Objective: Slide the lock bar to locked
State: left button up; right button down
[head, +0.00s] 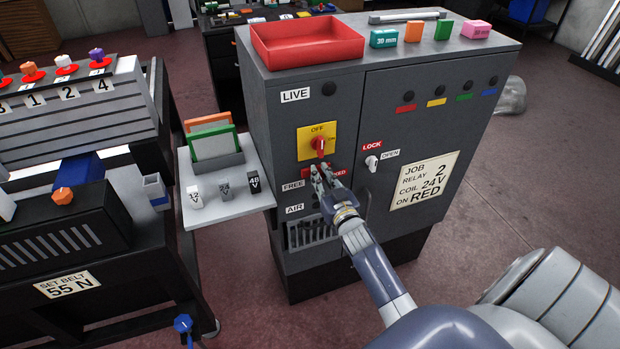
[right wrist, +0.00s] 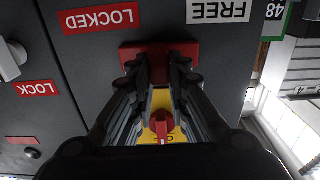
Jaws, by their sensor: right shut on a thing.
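The red lock bar (right wrist: 158,52) is on the front of the grey cabinet (head: 414,104), between the FREE label (right wrist: 219,11) and the red LOCKED label (right wrist: 100,18). In the right wrist view, which is turned upside down, the bar spans the gap between these labels. My right gripper (head: 321,174) is shut on the bar, with one finger on each side of its middle. In the head view the fingers hide much of the bar and part of the LOCKED label (head: 337,173). My left gripper is not in view.
A red rotary switch (head: 320,145) on a yellow plate sits just above the bar. A white LOCK/OPEN knob (head: 372,163) is on the door to the right. A white side shelf (head: 228,200) stands left of the cabinet. A vent (head: 310,234) lies below.

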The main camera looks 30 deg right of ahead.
jog(key=shift+s+d, duration=0.25)
jog(key=shift+d, duration=0.7)
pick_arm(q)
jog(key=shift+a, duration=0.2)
pick_arm(e)
jog(key=c, duration=1.5)
grip_release()
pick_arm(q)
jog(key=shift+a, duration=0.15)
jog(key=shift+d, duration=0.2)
pick_arm(e)
jog(key=v, duration=1.2)
jog(key=shift+a, duration=0.1)
